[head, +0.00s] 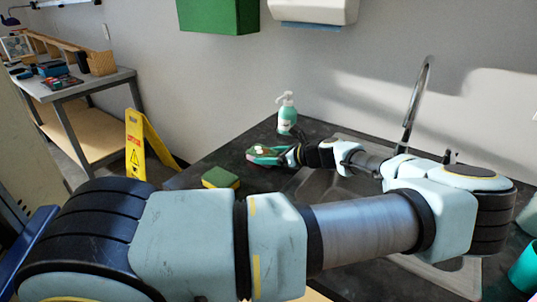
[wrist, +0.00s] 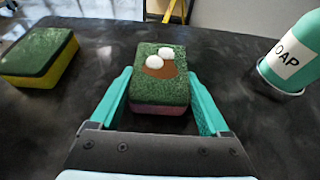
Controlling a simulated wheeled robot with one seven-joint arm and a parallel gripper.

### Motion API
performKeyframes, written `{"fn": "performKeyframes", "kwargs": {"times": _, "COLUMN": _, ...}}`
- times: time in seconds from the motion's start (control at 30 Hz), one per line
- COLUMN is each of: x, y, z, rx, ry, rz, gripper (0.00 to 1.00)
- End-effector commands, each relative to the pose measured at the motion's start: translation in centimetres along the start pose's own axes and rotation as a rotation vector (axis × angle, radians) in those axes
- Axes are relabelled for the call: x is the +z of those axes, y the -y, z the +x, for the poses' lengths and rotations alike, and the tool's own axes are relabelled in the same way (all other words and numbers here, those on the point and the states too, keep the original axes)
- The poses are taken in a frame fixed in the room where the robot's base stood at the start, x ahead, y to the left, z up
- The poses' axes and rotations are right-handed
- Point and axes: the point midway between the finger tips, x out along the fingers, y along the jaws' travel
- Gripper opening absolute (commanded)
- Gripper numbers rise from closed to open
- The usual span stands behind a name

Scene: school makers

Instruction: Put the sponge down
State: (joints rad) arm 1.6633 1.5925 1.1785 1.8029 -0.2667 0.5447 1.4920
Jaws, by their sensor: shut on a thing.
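My gripper (head: 268,153) is at the far end of the arm, over the dark counter, and is shut on a sponge. In the wrist view the held sponge (wrist: 160,95) sits between the two teal fingers. It has a rough green top with a brown patch and white blobs, and a pinkish lower layer. It looks level and close to the counter; whether it touches cannot be told. A second sponge, green over yellow (head: 221,177), lies on the counter to the left of my gripper. It also shows in the wrist view (wrist: 40,57).
A teal soap bottle (head: 287,115) stands behind my gripper, and to its right in the wrist view (wrist: 295,58). A sink and a tall faucet (head: 415,105) are to the right. A yellow floor sign (head: 138,145) stands beyond the counter. Bare counter lies between the two sponges.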

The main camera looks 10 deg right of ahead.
Motion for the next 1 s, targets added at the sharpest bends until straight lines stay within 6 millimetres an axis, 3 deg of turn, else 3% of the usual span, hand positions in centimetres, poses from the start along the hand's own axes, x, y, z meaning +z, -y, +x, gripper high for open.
{"fn": "performKeyframes", "kwargs": {"times": 0.33, "x": -0.3, "y": 0.0, "z": 0.1, "rx": 0.0, "ry": -0.001, "rz": 0.0, "gripper": 0.44}}
{"fn": "performKeyframes", "kwargs": {"times": 0.37, "x": -0.4, "y": 0.0, "z": 0.1, "rx": 0.0, "ry": -0.001, "rz": 0.0, "gripper": 0.81}}
{"fn": "performKeyframes", "kwargs": {"times": 0.53, "x": -0.3, "y": 0.0, "z": 0.1, "rx": 0.0, "ry": -0.001, "rz": 0.0, "gripper": 1.0}}
{"fn": "performKeyframes", "kwargs": {"times": 0.83, "x": 0.0, "y": 0.0, "z": 0.0, "rx": 0.0, "ry": 0.0, "rz": -0.001, "gripper": 1.0}}
{"fn": "performKeyframes", "kwargs": {"times": 1.0, "x": -0.3, "y": 0.1, "z": -2.1, "rx": -0.003, "ry": -0.003, "rz": -0.001, "gripper": 1.0}}
